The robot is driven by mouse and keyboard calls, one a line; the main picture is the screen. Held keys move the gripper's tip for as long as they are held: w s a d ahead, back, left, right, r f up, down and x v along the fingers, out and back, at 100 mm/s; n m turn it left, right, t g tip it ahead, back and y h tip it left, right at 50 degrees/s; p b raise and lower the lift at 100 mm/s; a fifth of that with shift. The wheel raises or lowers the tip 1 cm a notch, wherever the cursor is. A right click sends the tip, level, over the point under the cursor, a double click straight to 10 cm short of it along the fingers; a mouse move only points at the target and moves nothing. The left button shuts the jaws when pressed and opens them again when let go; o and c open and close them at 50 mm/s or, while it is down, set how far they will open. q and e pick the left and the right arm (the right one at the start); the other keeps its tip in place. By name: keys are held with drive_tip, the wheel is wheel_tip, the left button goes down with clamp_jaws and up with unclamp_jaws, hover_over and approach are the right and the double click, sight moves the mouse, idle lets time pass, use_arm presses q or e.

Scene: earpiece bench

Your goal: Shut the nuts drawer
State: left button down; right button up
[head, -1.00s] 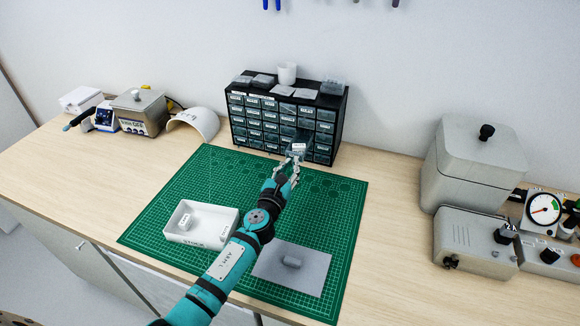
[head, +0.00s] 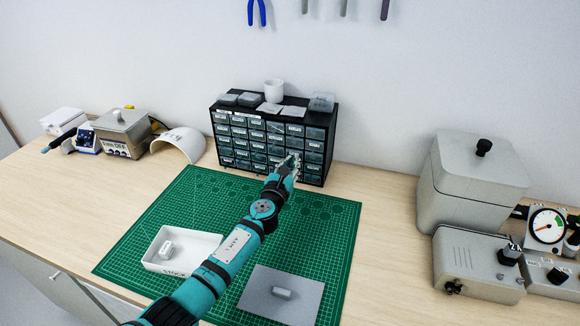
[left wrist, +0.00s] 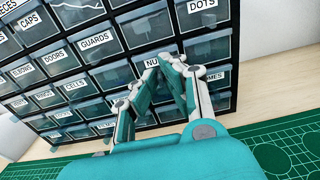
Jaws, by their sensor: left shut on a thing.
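The nuts drawer (left wrist: 151,62) is in the black drawer cabinet (head: 331,130); its label, reading "NU", is partly covered by my fingers in the left wrist view. My left gripper (head: 293,160) is at the cabinet's front, on its lower right part. In the left wrist view the gripper (left wrist: 173,62) has its fingers together on the front of the nuts drawer, hiding its middle and right side. The drawer front looks about level with its neighbours. My right gripper is in neither view.
Other labelled drawers, such as guards (left wrist: 97,41) and dots (left wrist: 203,12), surround it. A cup (head: 273,90) and small boxes stand on the cabinet. A green mat (head: 150,215) holds a white tray (head: 205,240) and a grey sheet (head: 262,308). A grey lidded box (head: 480,170) stands right.

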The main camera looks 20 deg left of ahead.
use_arm(q)
drive_tip(key=c, duration=1.8)
unclamp_jaws()
drive_tip(key=o, duration=0.3)
drive_tip(key=shift+s, duration=0.15)
drive_tip(key=s, duration=1.1)
drive_tip(key=shift+s+a, duration=0.15)
drive_tip(key=shift+s, duration=0.25)
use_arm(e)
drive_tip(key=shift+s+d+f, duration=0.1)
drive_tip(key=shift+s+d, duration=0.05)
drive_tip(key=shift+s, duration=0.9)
